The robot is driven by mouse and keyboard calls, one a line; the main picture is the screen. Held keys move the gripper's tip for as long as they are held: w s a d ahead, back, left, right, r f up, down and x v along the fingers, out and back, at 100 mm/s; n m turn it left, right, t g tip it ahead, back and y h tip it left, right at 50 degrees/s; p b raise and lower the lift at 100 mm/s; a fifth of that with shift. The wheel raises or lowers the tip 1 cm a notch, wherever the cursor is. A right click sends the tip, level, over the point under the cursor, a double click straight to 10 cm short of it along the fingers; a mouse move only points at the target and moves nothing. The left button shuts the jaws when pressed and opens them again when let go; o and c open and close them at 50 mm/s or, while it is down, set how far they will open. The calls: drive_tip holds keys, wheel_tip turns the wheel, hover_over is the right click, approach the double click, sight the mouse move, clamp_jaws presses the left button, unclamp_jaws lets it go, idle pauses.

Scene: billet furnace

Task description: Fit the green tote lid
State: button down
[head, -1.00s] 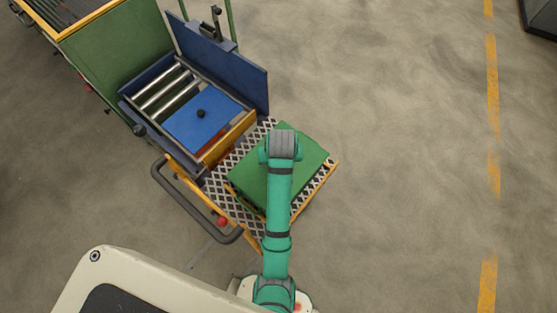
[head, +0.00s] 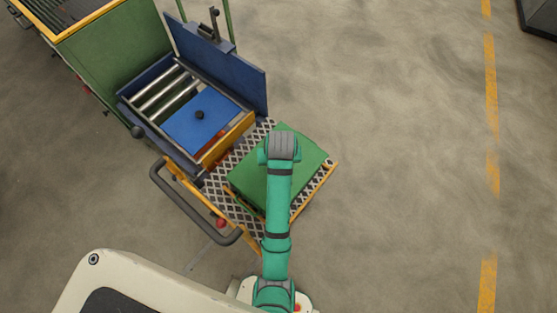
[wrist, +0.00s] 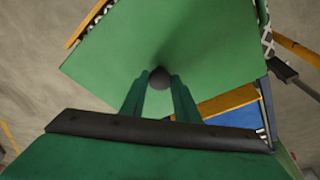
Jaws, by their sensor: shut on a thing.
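The green tote lid (wrist: 165,40) fills the upper part of the wrist view, with a dark round knob (wrist: 160,78) near its lower corner region. My gripper (wrist: 160,85) is shut on that knob. In the head view the green lid (head: 305,155) lies at the right end of the cart, over or on the green tote, partly hidden under my arm. A dark strip of the tote's side (head: 245,202) shows below its left edge. I cannot tell whether the lid is seated or held just above the tote.
A blue box with a black-knobbed blue lid (head: 185,128) stands beside rollers, with an upright blue panel (head: 245,80) behind it. A mesh deck (head: 232,180) with yellow edging surrounds the tote. A black handle (head: 180,205) juts out at left. Open floor lies to the right.

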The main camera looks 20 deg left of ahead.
drive_tip(key=shift+s+a+f, duration=0.1)
drive_tip(key=shift+a+f, duration=0.05)
drive_tip(key=shift+f, duration=0.35)
idle(0.6)
drive_tip(key=c, duration=1.3)
unclamp_jaws()
drive_tip(key=shift+d+r, duration=0.2)
drive_tip(key=shift+r, duration=0.35)
drive_tip(key=v, duration=0.4)
drive_tip(key=shift+a, duration=0.15)
drive_tip(key=s+d, duration=0.1)
drive_tip(key=s, duration=0.2)
drive_tip(key=s+d, duration=0.2)
drive_tip(key=s, duration=0.1)
drive_tip(key=s+d, duration=0.2)
drive_tip(key=s, duration=0.2)
drive_tip(key=shift+f, duration=0.1)
drive_tip(key=shift+s+d, duration=0.2)
drive_tip(key=shift+s, duration=0.15)
